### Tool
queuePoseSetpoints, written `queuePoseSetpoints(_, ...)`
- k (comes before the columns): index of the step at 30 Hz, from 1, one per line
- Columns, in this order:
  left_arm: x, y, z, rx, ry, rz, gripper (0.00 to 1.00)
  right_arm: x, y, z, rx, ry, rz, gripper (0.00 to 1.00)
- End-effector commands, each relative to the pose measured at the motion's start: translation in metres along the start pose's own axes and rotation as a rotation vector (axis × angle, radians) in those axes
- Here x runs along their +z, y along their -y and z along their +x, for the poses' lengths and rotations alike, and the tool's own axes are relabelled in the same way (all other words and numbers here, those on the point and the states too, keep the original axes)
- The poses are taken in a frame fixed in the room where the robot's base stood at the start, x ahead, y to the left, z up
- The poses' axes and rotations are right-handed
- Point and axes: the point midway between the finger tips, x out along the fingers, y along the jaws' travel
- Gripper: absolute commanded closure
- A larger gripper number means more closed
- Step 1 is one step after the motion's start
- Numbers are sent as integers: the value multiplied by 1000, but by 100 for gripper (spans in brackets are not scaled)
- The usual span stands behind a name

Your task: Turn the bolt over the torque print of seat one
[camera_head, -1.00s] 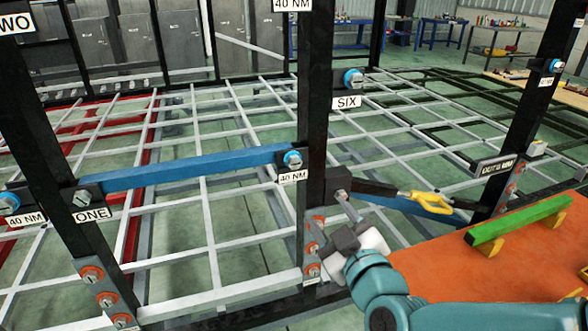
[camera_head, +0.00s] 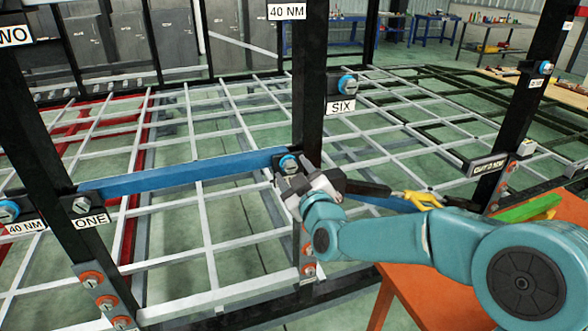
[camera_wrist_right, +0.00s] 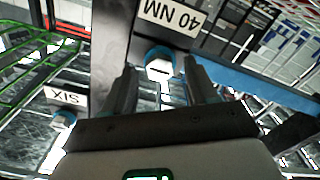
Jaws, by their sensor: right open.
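A bolt with a blue collar and slotted pale head (camera_head: 288,163) sits on the dark upright at the right end of the blue bar (camera_head: 185,180). The bar's left end meets the plate marked ONE (camera_head: 90,221). My right gripper (camera_head: 287,185) is open just in front of and below this bolt and hides its print in the head view. In the right wrist view the bolt head (camera_wrist_right: 159,70) shows between the spread fingers of my right gripper (camera_wrist_right: 163,88), with a 40 NM print (camera_wrist_right: 172,17) beside it, upside down. I cannot tell if the fingers touch it. My left gripper is not in view.
Another blue-collared bolt (camera_head: 8,211) with a 40 NM print (camera_head: 26,227) is at the far left. A bolt marked SIX (camera_head: 341,107) sits on the upright's right side. An orange table (camera_head: 420,299) with a green bar (camera_head: 530,208) is at the right.

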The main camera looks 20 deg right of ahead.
Motion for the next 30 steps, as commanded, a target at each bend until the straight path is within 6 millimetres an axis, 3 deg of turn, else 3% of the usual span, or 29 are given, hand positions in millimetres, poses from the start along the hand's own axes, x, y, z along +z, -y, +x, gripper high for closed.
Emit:
queuePoseSetpoints(10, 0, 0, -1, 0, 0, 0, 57, 0, 0, 5, 1, 0, 0, 43)
queuePoseSetpoints(15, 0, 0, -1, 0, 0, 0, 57, 0, 0, 5, 0, 0, 0, 98)
queuePoseSetpoints(23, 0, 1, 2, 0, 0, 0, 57, 1, 1, 5, 0, -1, 13, 99)
queuePoseSetpoints(30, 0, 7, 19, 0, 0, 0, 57, 4, 2, 5, 1, -1, 112, 99)
